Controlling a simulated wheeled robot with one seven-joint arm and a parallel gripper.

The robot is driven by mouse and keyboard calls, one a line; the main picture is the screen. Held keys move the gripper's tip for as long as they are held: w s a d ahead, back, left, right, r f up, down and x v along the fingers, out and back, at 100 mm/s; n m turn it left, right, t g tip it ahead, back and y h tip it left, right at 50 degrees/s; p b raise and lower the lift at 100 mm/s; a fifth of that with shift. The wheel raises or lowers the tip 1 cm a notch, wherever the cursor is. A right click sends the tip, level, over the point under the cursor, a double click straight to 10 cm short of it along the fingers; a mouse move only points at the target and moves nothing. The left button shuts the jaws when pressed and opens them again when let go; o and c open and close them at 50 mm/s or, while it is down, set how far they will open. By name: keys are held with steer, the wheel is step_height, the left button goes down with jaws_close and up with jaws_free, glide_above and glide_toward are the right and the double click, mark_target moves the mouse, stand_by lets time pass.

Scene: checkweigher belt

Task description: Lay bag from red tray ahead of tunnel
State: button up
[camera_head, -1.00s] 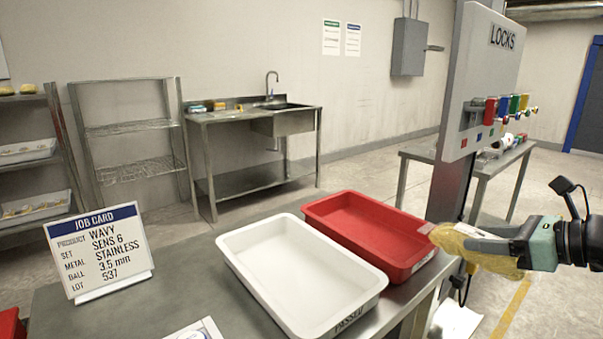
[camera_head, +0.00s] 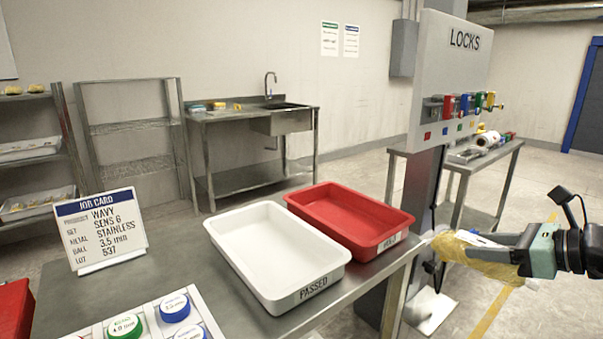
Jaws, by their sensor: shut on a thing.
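My gripper (camera_head: 490,241) is at the right of the head view, shut on a yellow, crinkled bag (camera_head: 462,251). It holds the bag in the air beyond the table's right edge, clear of the trays. The red tray (camera_head: 308,201), its label partly readable, stands on the steel table and looks empty. The tunnel and the belt do not show in this view.
A white tray (camera_head: 222,240) marked PASSED stands left of the red tray. A job card (camera_head: 98,230) and a board with coloured round pieces (camera_head: 150,324) are on the steel table (camera_head: 185,262). A LOCKS board (camera_head: 452,80) on a post rises behind the red tray's right side.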

step_height(320, 180, down, 24)
steer(key=w+a+n+g+y, duration=0.1)
steer(key=w+n+g+y, duration=0.1)
steer(key=n, duration=0.1)
step_height(320, 180, up, 10)
steer(key=m+t+h+p, duration=0.3)
steer(key=m+h+p, duration=0.1)
steer(key=p, duration=0.6)
steer(key=shift+m+t+p, duration=0.3)
steer(key=shift+m, duration=0.3)
steer(key=shift+w+a, duration=0.1)
